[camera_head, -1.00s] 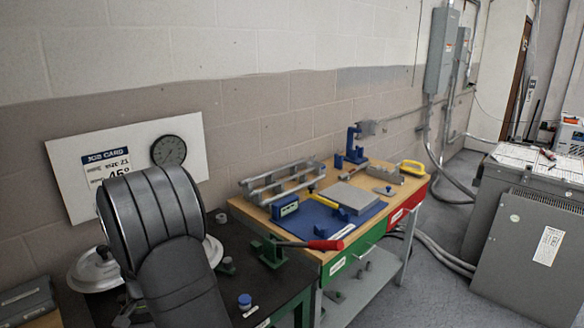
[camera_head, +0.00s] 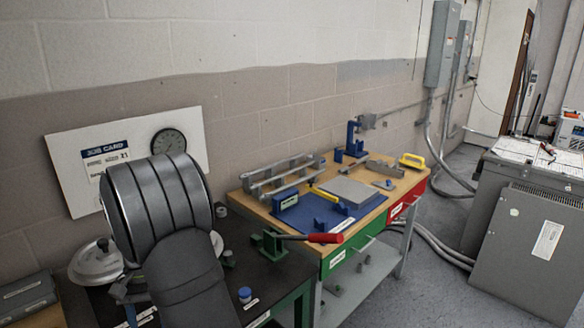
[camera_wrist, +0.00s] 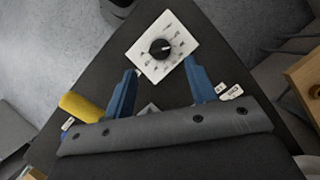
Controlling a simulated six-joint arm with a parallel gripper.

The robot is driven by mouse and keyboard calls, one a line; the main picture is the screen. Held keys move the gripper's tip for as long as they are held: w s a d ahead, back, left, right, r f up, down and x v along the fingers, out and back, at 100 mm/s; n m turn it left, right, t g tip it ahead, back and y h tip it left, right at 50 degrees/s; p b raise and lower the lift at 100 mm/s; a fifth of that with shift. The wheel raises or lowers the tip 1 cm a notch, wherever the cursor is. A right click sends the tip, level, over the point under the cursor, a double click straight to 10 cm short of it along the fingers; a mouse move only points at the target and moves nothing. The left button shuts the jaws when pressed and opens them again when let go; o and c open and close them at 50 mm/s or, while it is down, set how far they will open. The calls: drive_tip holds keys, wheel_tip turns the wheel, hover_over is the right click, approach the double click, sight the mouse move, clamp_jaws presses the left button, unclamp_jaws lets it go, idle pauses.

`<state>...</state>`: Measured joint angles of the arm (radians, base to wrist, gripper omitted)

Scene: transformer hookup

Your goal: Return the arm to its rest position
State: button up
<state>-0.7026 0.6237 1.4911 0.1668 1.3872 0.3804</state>
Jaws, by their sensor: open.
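My gripper (camera_wrist: 160,66) shows in the wrist view as two blue fingers, spread apart with nothing between them. Beyond the fingertips is a white square plate with a black knob and dial marks (camera_wrist: 162,47), lying on a dark surface. The plate appears apart from the fingers. In the head view my large grey arm link fills the lower left and hides part of the job card (camera_head: 85,180). The gripper cannot be clearly made out there.
A wooden-topped workbench (camera_head: 408,180) holds a blue mat (camera_head: 290,215), grey rack (camera_head: 285,175) and blue stand (camera_head: 353,140). A red-handled lever (camera_head: 325,238) projects at its near side. A yellow object (camera_wrist: 80,107) lies left of the fingers. A grey cabinet (camera_head: 520,225) stands right, across open floor.

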drive_tip(key=v, duration=1.1)
drive_tip(key=x, duration=1.7)
drive_tip(key=shift+s+d+f, duration=0.1)
drive_tip(key=shift+s+f, duration=0.15)
drive_tip(key=shift+f, duration=0.05)
drive_tip(key=shift+w+r+m+y, duration=0.15)
drive_tip(key=shift+m+y, duration=0.15)
drive_tip(key=shift+m, duration=0.3)
drive_tip(key=m+y, duration=0.1)
drive_tip(key=m, duration=0.3)
drive_tip(key=shift+d+m+y, duration=0.15)
drive_tip(key=shift+m+y, duration=0.15)
drive_tip(key=shift+y, duration=0.1)
drive_tip(key=m+y, duration=0.1)
drive_tip(key=m, duration=0.2)
drive_tip(key=m+t+y, duration=0.1)
drive_tip(key=m, duration=0.2)
drive_tip(key=shift+d, duration=0.1)
drive_tip(key=shift+w+d+r, duration=0.1)
drive_tip(key=shift+d+r, duration=0.1)
drive_tip(key=shift+r, duration=0.5)
